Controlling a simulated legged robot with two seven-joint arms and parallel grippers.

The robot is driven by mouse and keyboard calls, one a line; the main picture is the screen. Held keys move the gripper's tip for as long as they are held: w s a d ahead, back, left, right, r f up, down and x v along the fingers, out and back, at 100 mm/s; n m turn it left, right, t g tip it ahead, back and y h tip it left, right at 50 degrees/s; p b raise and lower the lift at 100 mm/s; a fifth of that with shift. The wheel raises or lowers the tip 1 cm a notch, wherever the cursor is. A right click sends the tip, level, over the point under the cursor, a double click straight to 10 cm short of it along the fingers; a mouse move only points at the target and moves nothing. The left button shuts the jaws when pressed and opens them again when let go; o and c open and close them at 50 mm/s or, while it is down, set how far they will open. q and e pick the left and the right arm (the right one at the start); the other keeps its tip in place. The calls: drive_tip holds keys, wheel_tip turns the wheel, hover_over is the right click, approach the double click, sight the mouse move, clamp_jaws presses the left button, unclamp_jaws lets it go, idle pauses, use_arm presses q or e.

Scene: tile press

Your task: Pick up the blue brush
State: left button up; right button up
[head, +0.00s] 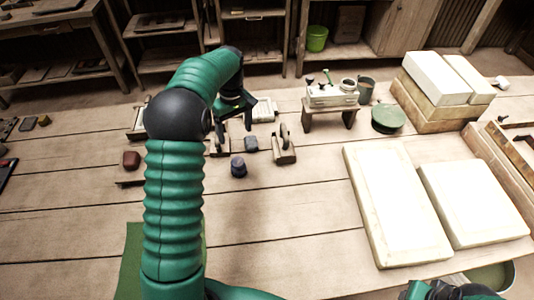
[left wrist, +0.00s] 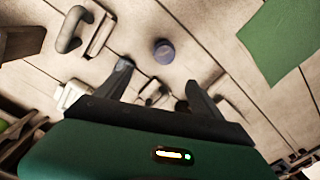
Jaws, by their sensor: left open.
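A small dark blue, round-topped thing (head: 238,167) stands on the plank table; it is the only blue thing I make out, and I cannot tell for sure that it is the brush. It also shows in the left wrist view (left wrist: 163,50), beyond my fingertips. My left gripper (head: 236,116) is open above the table, behind and apart from the blue thing. Its two fingers show in the left wrist view (left wrist: 158,78), with small dark items beneath, partly hidden by the gripper. Part of my right arm shows at the bottom right edge; its jaws are not clear.
A reddish-brown lump (head: 131,160) lies left. Large pale slabs (head: 395,205) fill the right. The table's front middle is clear.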

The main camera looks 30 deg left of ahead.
use_arm(q)
hover_over(238, 161)
drive_tip(key=f, duration=0.4)
drive_tip(key=shift+s+d+f+b, duration=0.1)
drive_tip(key=shift+d+f+b, duration=0.1)
drive_tip(key=shift+d+b, duration=0.15)
drive_tip(key=f, duration=0.4)
drive_tip(key=w+f, duration=0.1)
drive_tip(key=f, duration=0.1)
drive_tip(key=shift+a, duration=0.3)
drive_tip(key=f, duration=0.2)
drive_tip(key=s+f+b, duration=0.1)
drive_tip(key=f, duration=0.1)
drive_tip(key=shift+a+f, duration=0.2)
drive_tip(key=shift+f, duration=0.1)
drive_tip(key=shift+w+d+f, duration=0.1)
drive_tip(key=shift+d+f, duration=0.15)
drive_tip(key=shift+f, duration=0.1)
drive_tip(key=shift+c, duration=0.6)
drive_tip(key=shift+a, duration=0.2)
drive_tip(key=c, duration=0.7)
drive_tip(key=shift+d, duration=0.1)
drive_tip(key=c, duration=0.7)
drive_tip(key=shift+o, duration=0.2)
use_arm(e)
drive_tip(key=shift+s+d+f, duration=0.5)
drive_tip(key=shift+s+f, duration=0.15)
drive_tip(key=shift+f, duration=0.1)
use_arm(q)
drive_tip(key=shift+r, duration=0.1)
